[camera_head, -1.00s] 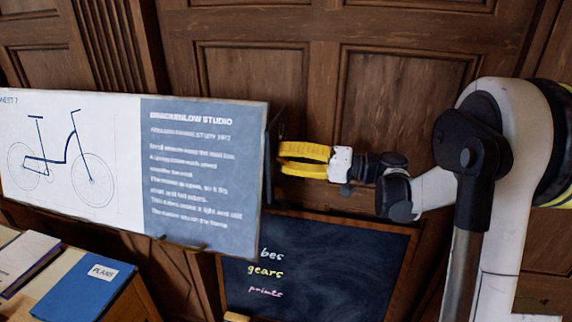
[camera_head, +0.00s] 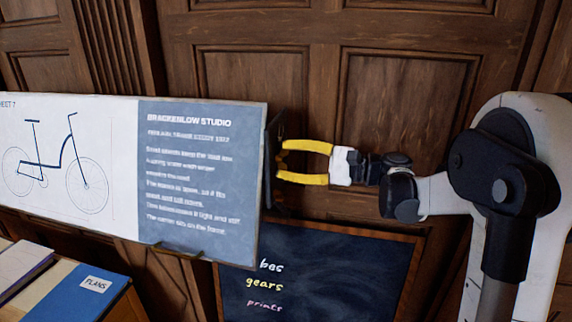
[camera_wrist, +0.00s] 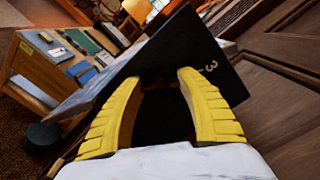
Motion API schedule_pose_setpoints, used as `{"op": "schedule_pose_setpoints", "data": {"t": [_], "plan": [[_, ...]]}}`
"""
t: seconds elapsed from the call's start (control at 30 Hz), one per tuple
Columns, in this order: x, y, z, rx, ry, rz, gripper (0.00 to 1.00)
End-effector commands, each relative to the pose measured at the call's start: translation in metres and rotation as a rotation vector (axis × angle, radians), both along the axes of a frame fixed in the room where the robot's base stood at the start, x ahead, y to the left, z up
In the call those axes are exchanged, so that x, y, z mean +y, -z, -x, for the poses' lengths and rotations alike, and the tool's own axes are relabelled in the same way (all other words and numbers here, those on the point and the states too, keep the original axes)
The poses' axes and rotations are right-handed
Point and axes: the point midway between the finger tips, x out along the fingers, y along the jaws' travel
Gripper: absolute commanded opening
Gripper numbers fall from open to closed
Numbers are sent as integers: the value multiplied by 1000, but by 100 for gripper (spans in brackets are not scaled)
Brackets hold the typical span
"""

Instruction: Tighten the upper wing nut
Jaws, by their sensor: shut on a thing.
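The drawing board (camera_head: 125,222) carries a bicycle sheet and a grey text panel. A dark side plate (camera_head: 275,130) stands at its right edge; in the wrist view this plate (camera_wrist: 150,50) bears a white "3". My gripper (camera_head: 281,160) has its yellow fingers at this plate, one above the other. In the wrist view my gripper (camera_wrist: 162,80) has its fingertips against the plate, closed on the upper wing nut. The nut is mostly hidden between them and too dark to make out, so its angle cannot be told.
A chalkboard (camera_head: 330,262) with written words stands below my gripper. A desk with a blue "PLANS" folder (camera_head: 82,297) is at lower left.

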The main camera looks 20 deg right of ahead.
Motion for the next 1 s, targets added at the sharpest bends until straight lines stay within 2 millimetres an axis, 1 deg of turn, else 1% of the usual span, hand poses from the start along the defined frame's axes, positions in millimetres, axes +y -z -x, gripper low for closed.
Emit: {"op": "schedule_pose_setpoints", "data": {"t": [0.6, 0.8, 1.0], "plan": [[0, 1, 0, 497, 0, -287, 15], [0, 1, 0, 630, 0, -363, 15], [0, 1, 0, 723, 0, -417, 15]]}}
